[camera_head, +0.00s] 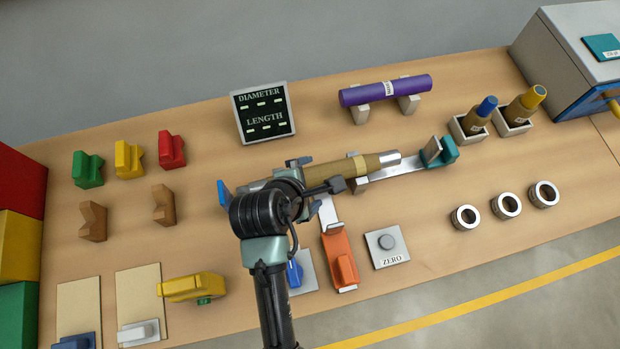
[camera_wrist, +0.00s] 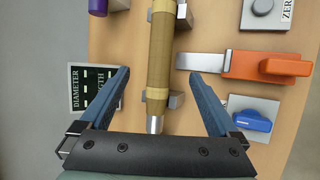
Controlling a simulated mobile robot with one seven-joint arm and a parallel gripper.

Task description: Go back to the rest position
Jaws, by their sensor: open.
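My gripper (camera_head: 309,183) hangs over the measuring station in the middle of the table. In the wrist view my gripper (camera_wrist: 160,74) is open, with one blue-grey finger on each side of a brown bushing and apart from it. The bushing (camera_head: 358,167), with tan bands and metal ends, lies across grey supports; it also shows in the wrist view (camera_wrist: 161,55). My wrist hides its left part in the head view. A teal stop (camera_head: 446,152) is near its right end, and an orange slider (camera_head: 340,262) is below it.
A DIAMETER/LENGTH display (camera_head: 263,112) stands behind. A purple roll (camera_head: 385,90) lies on blocks. Two bushings stand in holders at right, near a grey machine (camera_head: 575,60). Metal rings (camera_head: 506,206), a ZERO button (camera_head: 387,247) and a yellow gauge (camera_head: 193,287) surround the station.

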